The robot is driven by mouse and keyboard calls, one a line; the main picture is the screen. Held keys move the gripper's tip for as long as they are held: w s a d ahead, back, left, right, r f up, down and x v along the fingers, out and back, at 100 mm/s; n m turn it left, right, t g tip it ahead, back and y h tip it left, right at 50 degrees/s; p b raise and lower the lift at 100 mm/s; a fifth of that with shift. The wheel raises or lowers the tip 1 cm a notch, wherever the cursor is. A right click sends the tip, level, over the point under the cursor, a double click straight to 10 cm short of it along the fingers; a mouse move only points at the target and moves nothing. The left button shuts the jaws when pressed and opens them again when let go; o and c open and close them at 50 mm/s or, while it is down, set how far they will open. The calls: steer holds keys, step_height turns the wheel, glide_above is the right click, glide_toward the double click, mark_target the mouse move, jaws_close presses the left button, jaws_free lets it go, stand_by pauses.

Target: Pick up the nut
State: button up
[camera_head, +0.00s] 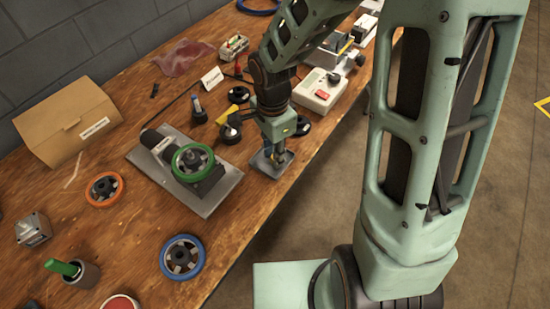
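My gripper (278,150) points down over a small grey tray (259,165) near the front edge of the wooden bench. A small yellowish, brass-coloured spot shows at the fingertips. I cannot tell whether it is the nut or part of the gripper. The fingers are small and dark here, so I cannot see whether they are open or shut. No nut can be made out clearly elsewhere.
A metal plate with a green-ringed handwheel (193,162) stands left of the tray. A red-buttoned control box (320,92) is behind right. Orange (104,189) and blue (182,257) wheels and a cardboard box (68,122) lie further left. Bare wood lies front of the plate.

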jaws_close()
steer(key=shift+r, duration=0.2)
